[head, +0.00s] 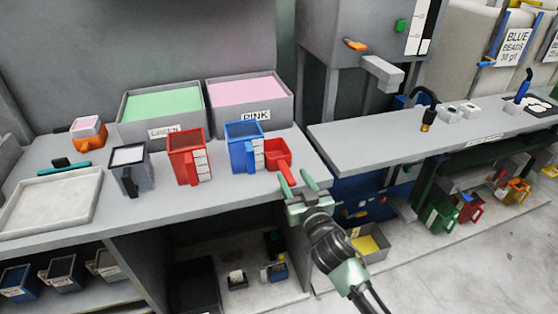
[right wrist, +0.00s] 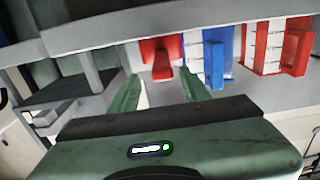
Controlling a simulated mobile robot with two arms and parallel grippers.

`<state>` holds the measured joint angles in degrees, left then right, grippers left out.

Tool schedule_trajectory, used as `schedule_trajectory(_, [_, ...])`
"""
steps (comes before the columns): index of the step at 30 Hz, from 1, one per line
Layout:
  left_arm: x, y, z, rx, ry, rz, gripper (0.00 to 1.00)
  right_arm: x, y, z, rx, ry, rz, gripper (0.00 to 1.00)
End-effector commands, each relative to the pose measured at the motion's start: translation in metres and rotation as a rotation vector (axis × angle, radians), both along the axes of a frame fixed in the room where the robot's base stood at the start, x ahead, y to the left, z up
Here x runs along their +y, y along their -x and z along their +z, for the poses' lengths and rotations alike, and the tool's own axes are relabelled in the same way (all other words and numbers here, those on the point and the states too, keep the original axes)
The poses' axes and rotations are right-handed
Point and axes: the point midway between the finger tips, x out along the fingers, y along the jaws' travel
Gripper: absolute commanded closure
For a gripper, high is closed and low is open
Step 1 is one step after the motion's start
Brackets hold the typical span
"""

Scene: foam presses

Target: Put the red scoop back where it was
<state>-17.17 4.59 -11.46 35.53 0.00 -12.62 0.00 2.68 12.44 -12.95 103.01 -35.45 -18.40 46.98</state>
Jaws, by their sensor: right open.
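The red scoop (head: 279,158) lies on the bench near its right end, right beside the blue jug (head: 244,145). Its handle points toward the front edge, toward my right gripper. My right gripper (head: 301,187) is open at the front edge of the bench, close to the scoop's handle. In the right wrist view, the red scoop (right wrist: 162,59) shows ahead between the two green fingers (right wrist: 165,92), with nothing held between them. I cannot tell from these views whether a finger touches the handle. My left gripper is not in view.
A red jug (head: 188,156), a dark grey jug (head: 131,168) and a white-topped tray (head: 52,204) stand left on the bench. Bins labelled GREEN (head: 120,137) and PINK (head: 288,128) stand behind. A gap separates this bench from the right counter (head: 360,136).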

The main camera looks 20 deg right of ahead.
Motion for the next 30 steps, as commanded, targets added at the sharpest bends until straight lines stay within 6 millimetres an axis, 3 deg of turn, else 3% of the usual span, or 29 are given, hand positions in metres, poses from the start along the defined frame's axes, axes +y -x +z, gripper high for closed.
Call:
schedule_trajectory(9, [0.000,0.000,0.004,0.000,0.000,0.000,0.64,0.007,-0.042,-0.006,0.001,0.001,0.001,0.53])
schedule_trajectory(18, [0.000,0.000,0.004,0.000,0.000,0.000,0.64,0.007,-0.046,-0.008,0.002,0.000,0.001,0.53])
schedule_trajectory(23, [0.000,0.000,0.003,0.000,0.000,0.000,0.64,0.007,-0.045,-0.008,0.002,0.000,0.001,0.97])
schedule_trajectory(30, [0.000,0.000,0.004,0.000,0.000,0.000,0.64,0.007,-0.046,-0.007,0.000,0.000,0.002,1.00])
